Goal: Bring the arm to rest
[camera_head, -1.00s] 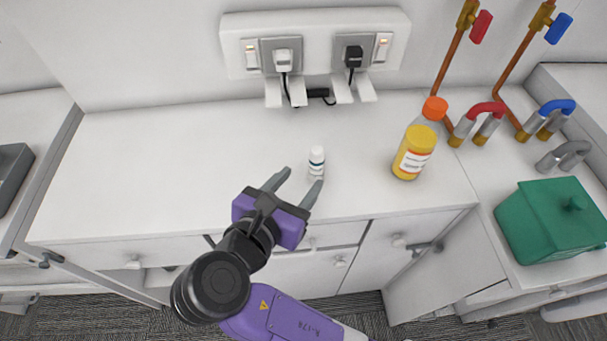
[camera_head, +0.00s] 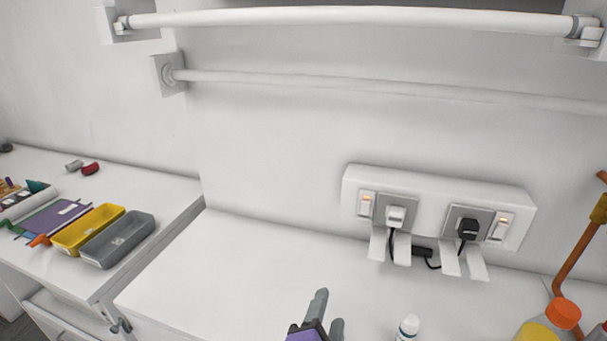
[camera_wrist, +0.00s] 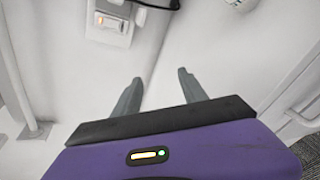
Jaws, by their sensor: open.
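My gripper (camera_head: 327,312) shows at the bottom edge of the head view, with its grey fingers apart over the white counter (camera_head: 240,265). In the wrist view my gripper (camera_wrist: 158,90) has its two fingers spread, with only bare white surface between them. A small white bottle (camera_head: 408,327) stands on the counter to the right of the fingers, apart from them. Part of a white round thing (camera_wrist: 238,3) shows at the top of the wrist view. Most of my arm is below the head view.
A socket panel (camera_head: 435,207) with plugs and cables is on the wall behind. An orange-capped bottle (camera_head: 563,313) stands at the right, near a copper pipe (camera_head: 577,245). A yellow tray (camera_head: 88,230) and a grey tray (camera_head: 118,240) lie on the left counter. Rails (camera_head: 350,17) cross the wall above.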

